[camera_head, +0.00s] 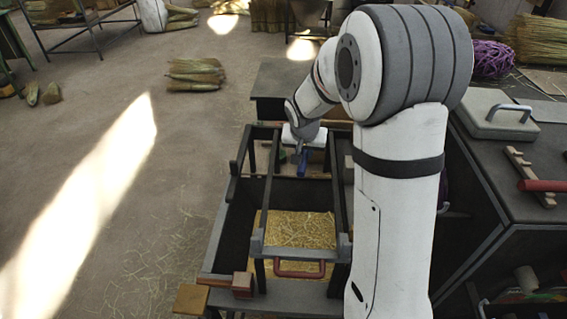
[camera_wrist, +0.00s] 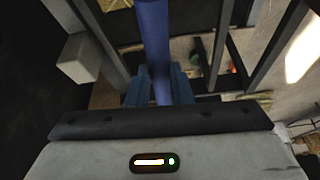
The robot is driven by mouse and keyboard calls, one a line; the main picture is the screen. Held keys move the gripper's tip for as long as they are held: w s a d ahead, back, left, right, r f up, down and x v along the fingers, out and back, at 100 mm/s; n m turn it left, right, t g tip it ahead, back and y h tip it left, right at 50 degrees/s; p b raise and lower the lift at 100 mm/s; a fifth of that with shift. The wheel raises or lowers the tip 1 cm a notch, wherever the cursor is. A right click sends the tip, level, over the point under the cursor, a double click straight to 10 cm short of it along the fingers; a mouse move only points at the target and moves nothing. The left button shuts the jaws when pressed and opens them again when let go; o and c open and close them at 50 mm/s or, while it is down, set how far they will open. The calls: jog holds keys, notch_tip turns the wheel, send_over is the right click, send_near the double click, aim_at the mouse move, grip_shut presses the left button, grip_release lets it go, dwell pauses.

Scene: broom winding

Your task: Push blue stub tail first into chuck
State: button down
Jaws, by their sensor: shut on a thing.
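The blue stub (camera_wrist: 153,40) is a smooth blue rod in the wrist view, running from between my fingers to the top edge of the picture. My gripper (camera_wrist: 158,88) is shut on it, with one blue finger on each side. In the head view a short blue piece of the stub (camera_head: 303,163) shows below my gripper (camera_head: 300,148), over the far part of a dark frame. The stub's far end is out of the wrist view. I cannot make out the chuck for sure in either view.
The dark frame (camera_head: 256,200) has upright rails around my gripper and a straw-filled tray (camera_head: 300,228) with a red handle (camera_head: 300,272) at its near end. A bench (camera_head: 520,160) stands at right. The floor at left is mostly clear.

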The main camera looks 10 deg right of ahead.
jog(key=shift+s+a, duration=0.1)
jog(key=s+a+r+m+g+h+b, duration=0.3)
jog(key=s+a+m+g, duration=0.55)
jog(key=m, duration=0.75)
jog(key=shift+w+d+f+t+b, duration=0.75)
jog(key=shift+w+d+f, duration=0.6)
jog(key=shift+d+f, duration=1.1)
jog(key=s+d+b, duration=0.1)
jog(key=s+d, duration=0.1)
jog(key=d, duration=0.8)
jog(key=shift+s+f+b, duration=0.15)
jog(key=shift+f+b, duration=0.15)
jog(key=shift+f, duration=0.15)
jog(key=c, duration=1.2)
grip_release()
